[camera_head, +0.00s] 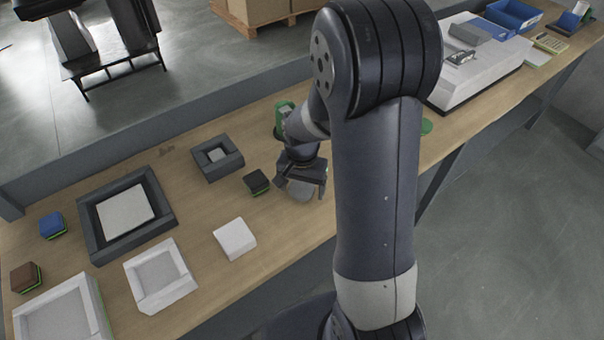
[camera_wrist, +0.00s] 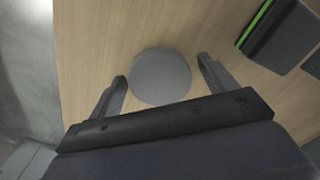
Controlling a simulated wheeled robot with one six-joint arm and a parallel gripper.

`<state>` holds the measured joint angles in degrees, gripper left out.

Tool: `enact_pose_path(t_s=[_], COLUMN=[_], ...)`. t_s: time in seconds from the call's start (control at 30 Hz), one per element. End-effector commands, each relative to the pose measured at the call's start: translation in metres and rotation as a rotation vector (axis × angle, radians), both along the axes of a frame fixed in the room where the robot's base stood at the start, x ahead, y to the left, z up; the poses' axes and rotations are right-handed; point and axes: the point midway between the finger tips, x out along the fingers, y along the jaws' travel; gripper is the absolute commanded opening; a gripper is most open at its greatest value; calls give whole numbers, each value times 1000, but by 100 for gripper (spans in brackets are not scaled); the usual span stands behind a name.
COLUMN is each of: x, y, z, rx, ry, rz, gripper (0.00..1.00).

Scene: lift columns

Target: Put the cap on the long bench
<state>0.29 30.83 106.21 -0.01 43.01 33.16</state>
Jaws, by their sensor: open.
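A grey round piece (camera_wrist: 160,77), which looks like the cap, shows flat side up in the wrist view against the wooden bench top. The fingers of my gripper (camera_wrist: 162,70) are open, one on each side of it, with visible gaps. In the head view, the grey piece (camera_head: 301,190) is partly hidden under my gripper (camera_head: 300,184). Whether it rests on the wood or sits slightly above it, I cannot tell. The long bench (camera_head: 205,205) has a wooden top and runs from lower left to upper right.
A black block (camera_head: 256,182) with a green edge lies close left of my gripper. Dark frames, white trays, a white block (camera_head: 234,239) and small coloured blocks stand further left. A white machine (camera_head: 475,62) and blue bins stand at the far right. Bare wood lies below the gripper.

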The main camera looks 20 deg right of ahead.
Motion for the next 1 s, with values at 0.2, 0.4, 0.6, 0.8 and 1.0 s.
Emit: enact_pose_path(t_s=[0.2, 0.4, 0.6, 0.8, 1.0], x=[2, 1, 1, 0, 0], y=[0, 0, 0, 0, 0], z=[37, 81, 110, 120, 120], rx=[0, 0, 0, 0, -1], ry=[-9, -7, -4, -1, -1], rz=[0, 0, 0, 0, 0], gripper=[80, 80, 80, 80, 80])
